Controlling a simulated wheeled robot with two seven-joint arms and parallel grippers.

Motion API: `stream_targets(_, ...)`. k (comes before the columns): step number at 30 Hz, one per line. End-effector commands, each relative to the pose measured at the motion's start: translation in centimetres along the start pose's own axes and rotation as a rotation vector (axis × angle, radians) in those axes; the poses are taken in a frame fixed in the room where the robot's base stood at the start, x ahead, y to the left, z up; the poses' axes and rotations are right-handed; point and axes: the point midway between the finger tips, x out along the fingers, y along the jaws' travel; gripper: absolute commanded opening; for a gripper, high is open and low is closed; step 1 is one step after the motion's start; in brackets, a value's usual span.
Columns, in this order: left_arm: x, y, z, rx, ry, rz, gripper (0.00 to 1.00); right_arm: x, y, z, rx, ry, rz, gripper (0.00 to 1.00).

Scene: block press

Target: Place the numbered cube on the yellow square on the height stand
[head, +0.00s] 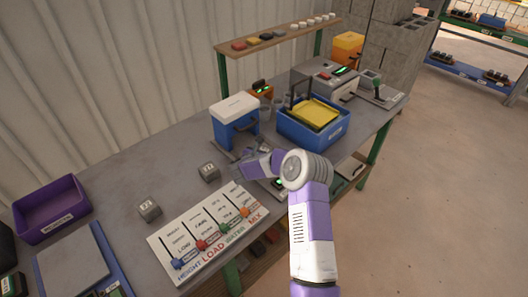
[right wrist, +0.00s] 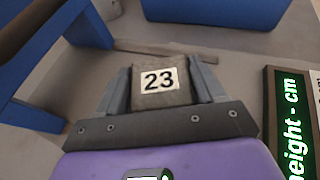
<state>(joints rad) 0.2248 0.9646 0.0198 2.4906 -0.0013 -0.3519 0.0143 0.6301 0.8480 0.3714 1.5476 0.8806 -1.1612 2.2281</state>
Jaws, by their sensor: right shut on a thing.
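The cube numbered 23 (right wrist: 160,85) sits between the two grey fingers of my right gripper (right wrist: 162,88), its label facing the wrist camera. My right gripper is shut on it. In the head view the right gripper (head: 250,156) is low over the bench, beside a blue stand with a white top (head: 235,108); the cube is hard to make out there. A display reading "height - cm" (right wrist: 293,120) lies at the right in the wrist view. I cannot make out a yellow square on a stand. My left gripper is out of view.
Two other numbered cubes (head: 149,210) (head: 208,172) lie on the grey bench (head: 120,180). A slider panel (head: 207,232) is at the front, a purple bin (head: 50,212) at left. A blue bin (head: 312,131) holding a yellow tray (head: 314,113) stands behind the gripper.

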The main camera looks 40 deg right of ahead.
Motion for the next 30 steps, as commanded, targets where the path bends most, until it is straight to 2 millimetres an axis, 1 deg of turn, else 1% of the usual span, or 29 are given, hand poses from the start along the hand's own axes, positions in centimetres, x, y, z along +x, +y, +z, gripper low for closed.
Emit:
stream_targets(3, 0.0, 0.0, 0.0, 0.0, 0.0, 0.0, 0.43, -0.1, 0.1, 0.2, 0.001, -0.003, 0.001, 0.22)
stream_targets(8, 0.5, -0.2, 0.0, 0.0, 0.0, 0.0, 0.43, 0.1, 0.1, -0.1, 0.001, -0.003, 0.001, 0.22)
stream_targets(9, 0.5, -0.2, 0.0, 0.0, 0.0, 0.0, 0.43, 0.1, 0.0, -0.3, 0.0, 0.001, 0.001, 0.71)
stream_targets(13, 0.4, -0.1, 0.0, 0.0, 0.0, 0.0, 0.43, 0.0, 0.0, -0.2, 0.0, 0.001, 0.001, 0.91)
stream_targets(14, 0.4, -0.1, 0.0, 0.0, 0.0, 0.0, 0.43, 0.0, 0.0, -0.2, 0.0, 0.001, 0.001, 0.94)
stream_targets(22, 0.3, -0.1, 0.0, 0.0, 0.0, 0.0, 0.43, 0.0, 0.0, -0.1, 0.0, 0.001, 0.001, 0.94)
stream_targets(26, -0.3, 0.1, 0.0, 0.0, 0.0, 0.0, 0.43, -0.2, 0.0, 0.3, 0.0, 0.001, 0.001, 0.94)
stream_targets(30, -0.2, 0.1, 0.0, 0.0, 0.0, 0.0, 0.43, -2.6, 0.2, 0.2, -0.002, 0.001, 0.004, 0.94)
